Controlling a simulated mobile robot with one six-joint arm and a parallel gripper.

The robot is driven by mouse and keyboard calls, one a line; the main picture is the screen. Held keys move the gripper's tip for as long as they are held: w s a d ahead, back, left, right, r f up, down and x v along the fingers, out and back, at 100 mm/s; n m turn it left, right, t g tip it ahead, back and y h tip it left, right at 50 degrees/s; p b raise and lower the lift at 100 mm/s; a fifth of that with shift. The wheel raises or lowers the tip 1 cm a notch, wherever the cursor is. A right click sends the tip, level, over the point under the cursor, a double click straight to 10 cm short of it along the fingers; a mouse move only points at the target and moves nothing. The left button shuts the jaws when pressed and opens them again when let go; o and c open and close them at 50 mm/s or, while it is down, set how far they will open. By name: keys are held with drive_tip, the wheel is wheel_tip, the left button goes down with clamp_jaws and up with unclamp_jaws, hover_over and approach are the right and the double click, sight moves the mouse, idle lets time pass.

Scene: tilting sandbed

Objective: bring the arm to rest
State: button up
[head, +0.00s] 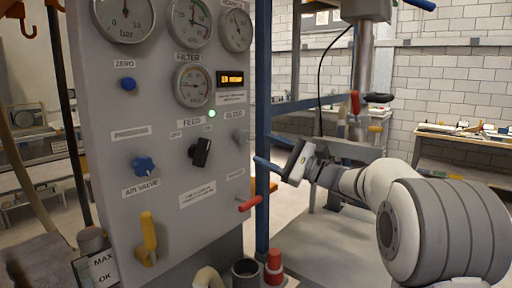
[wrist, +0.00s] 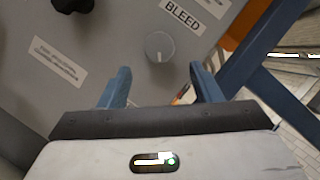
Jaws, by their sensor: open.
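My gripper (head: 268,153) is at the right edge of the grey control panel (head: 105,95), close to the blue upright post. In the wrist view my gripper (wrist: 162,84) has its two blue fingers spread apart with nothing held between them. The grey round knob under the BLEED label (wrist: 159,46) lies ahead of the fingers, apart from them. That BLEED knob also shows in the head view (head: 240,136). A red-tipped lever (head: 249,204) sticks out below my gripper, and its red end shows partly between the fingers in the wrist view.
The blue post (head: 263,80) stands beside the panel. A red-topped cylinder (head: 274,262) stands below. Benches line the brick wall behind.

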drive_tip(key=shift+s+d+f, duration=0.25)
drive_tip(key=shift+d, duration=0.4)
drive_tip(key=s+a+f+n+g+h+p, duration=0.25)
drive_tip(key=s+f+h, duration=0.2)
drive_tip(key=s, duration=0.35)
drive_tip(key=s+a+f+n+g+h+p, duration=0.1)
drive_tip(key=s+f+n+g+h+p, duration=0.25)
drive_tip(key=s, duration=0.55)
drive_tip(key=s+d+f+n+h+p, duration=0.1)
drive_tip(key=s+d+f+n+h, duration=0.3)
drive_tip(key=s+d, duration=0.3)
drive_tip(key=s+d+f+n+h+p, duration=0.1)
drive_tip(key=s+d+f+n+h, duration=0.3)
drive_tip(key=s, duration=0.5)
drive_tip(key=shift+d+f+h, duration=1.35)
drive_tip(key=shift+d+h, duration=0.3)
drive_tip(key=shift+h, duration=0.15)
drive_tip(key=shift+s, duration=0.1)
idle(1.1)
